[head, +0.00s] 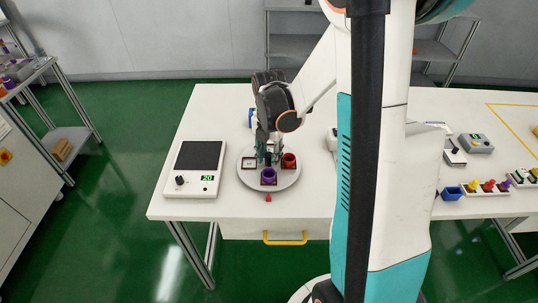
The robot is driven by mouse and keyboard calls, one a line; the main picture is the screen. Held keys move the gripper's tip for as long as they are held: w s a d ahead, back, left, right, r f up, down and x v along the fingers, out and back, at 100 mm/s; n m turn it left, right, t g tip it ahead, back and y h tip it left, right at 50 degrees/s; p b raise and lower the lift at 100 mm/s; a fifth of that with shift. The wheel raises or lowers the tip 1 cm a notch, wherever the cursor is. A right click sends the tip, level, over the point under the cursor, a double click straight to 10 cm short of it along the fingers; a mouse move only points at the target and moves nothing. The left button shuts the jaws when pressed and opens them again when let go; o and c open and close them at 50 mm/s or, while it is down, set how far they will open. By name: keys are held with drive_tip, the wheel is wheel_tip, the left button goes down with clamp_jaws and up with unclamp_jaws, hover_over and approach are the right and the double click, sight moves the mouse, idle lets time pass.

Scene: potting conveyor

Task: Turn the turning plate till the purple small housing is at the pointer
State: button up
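The round light-grey turning plate (248,177) lies on the white table. The purple small housing (268,174) sits on a dark square seat at the plate's front edge. A red pointer (268,198) stands on the table just in front of the plate, in line with the purple housing. A red housing (289,161) sits at the plate's right. A square seat (249,162) at the left looks empty. My gripper (268,155) points down over the plate's middle, behind the purple housing. Its fingers are too small to tell open from shut, or whether they touch anything.
A scale (194,170) with a dark top and a green "20" display stands left of the plate. A blue item (251,117) is behind the plate. My arm hides the table's middle. At the right are a blue bin (452,193) and several coloured parts.

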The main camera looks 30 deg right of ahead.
sight(269, 153)
wheel_tip(269, 153, up, 12)
idle(0.6)
idle(0.4)
